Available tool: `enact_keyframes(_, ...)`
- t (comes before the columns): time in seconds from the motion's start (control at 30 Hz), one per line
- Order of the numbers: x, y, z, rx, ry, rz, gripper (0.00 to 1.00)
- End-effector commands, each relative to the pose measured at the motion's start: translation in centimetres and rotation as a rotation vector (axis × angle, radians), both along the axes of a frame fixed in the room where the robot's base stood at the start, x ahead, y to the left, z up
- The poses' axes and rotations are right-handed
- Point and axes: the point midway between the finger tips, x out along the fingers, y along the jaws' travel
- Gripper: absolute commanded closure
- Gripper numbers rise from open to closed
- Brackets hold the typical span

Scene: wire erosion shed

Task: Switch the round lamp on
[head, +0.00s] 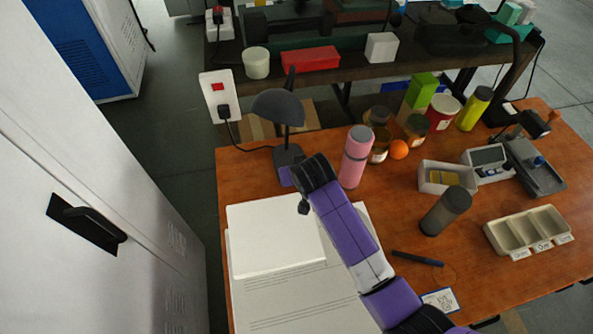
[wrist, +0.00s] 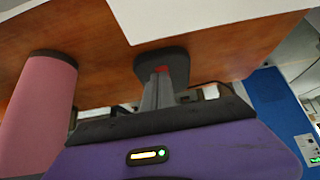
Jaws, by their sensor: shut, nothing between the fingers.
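The round lamp (head: 278,106) stands at the table's back left in the head view, with a dark domed shade and a thin stem. No glow shows under the shade. Its dark base with a small red switch shows in the wrist view (wrist: 178,60). My gripper (wrist: 160,76) is shut and empty, its grey fingertips pointing at the base, at or very near the red switch. Whether they touch it I cannot tell. In the head view my wrist partly hides the base and fingertips. A cord runs from the lamp to a plug in a white socket panel (head: 211,94) with a red switch.
A pink bottle (head: 355,157) stands close right of the lamp, also in the wrist view (wrist: 38,110). White papers (head: 275,240) lie in front. Jars, an orange (head: 398,149), a dark cylinder (head: 446,211) and trays crowd the right. A white cabinet (head: 120,180) stands left.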

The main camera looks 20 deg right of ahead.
Motion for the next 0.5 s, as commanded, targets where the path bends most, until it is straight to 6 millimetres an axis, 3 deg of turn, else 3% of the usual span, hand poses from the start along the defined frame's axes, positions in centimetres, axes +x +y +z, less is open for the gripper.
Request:
enact_keyframes(0.27, -0.5, 0.2, -1.7, -0.016, -0.089, 0.0, 1.0)
enact_keyframes(0.5, -0.3, 0.1, -0.9, -0.019, -0.095, -0.001, 1.0)
